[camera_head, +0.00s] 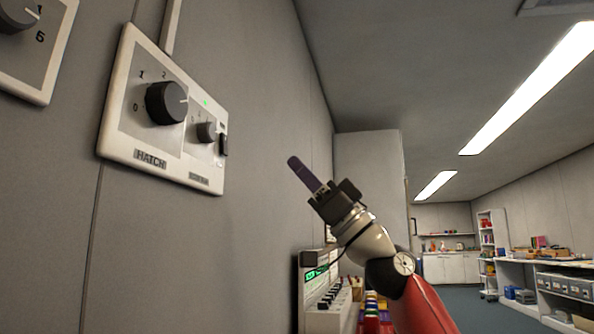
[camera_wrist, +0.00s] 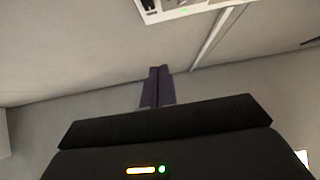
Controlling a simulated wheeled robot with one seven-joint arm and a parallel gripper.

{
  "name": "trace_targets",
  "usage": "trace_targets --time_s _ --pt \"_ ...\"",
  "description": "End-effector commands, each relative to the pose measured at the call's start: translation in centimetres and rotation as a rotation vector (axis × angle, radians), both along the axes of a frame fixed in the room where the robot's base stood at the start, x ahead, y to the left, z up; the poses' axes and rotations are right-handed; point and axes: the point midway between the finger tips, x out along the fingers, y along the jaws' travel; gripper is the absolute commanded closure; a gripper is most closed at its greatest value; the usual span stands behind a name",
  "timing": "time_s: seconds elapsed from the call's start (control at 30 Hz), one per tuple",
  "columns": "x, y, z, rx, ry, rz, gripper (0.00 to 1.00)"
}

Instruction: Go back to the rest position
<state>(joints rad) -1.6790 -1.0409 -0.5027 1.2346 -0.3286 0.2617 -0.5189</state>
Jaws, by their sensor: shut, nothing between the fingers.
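My gripper (camera_head: 304,174) is raised in front of the grey wall in the head view, to the right of and a little below the HATCH panel. Its dark fingers are together, with nothing between them. In the wrist view the two fingers (camera_wrist: 158,86) lie side by side and point toward the wall, apart from anything else. My red and white arm reaches up from the bottom of the head view.
The HATCH panel (camera_head: 140,138) with a large black knob (camera_head: 166,103) and a smaller knob (camera_head: 206,131) is on the left wall. A console with a green display (camera_head: 316,272) stands below my gripper. Shelves (camera_head: 487,240) and a bench (camera_head: 520,268) stand farther right. Open floor shows between.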

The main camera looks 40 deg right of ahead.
Motion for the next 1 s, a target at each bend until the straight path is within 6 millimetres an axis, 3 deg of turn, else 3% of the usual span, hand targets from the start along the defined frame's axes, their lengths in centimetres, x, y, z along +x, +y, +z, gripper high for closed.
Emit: trace_targets --time_s 0.43,0.57,0.63,0.77,0.9,1.0 --pt "-0.6 0.5 0.0 -0.017 0.002 -0.003 1.0" --pt "-3.6 3.8 -0.5 -0.11 0.027 -0.014 1.0" --pt "-5.7 7.1 -1.6 -0.197 0.064 -0.024 1.0" --pt "-8.2 14.1 -5.8 -0.383 0.191 -0.058 1.0" --pt "-8.3 20.4 -12.7 -0.556 0.392 -0.111 1.0" --pt "-7.3 23.3 -19.0 -0.653 0.573 -0.158 1.0"
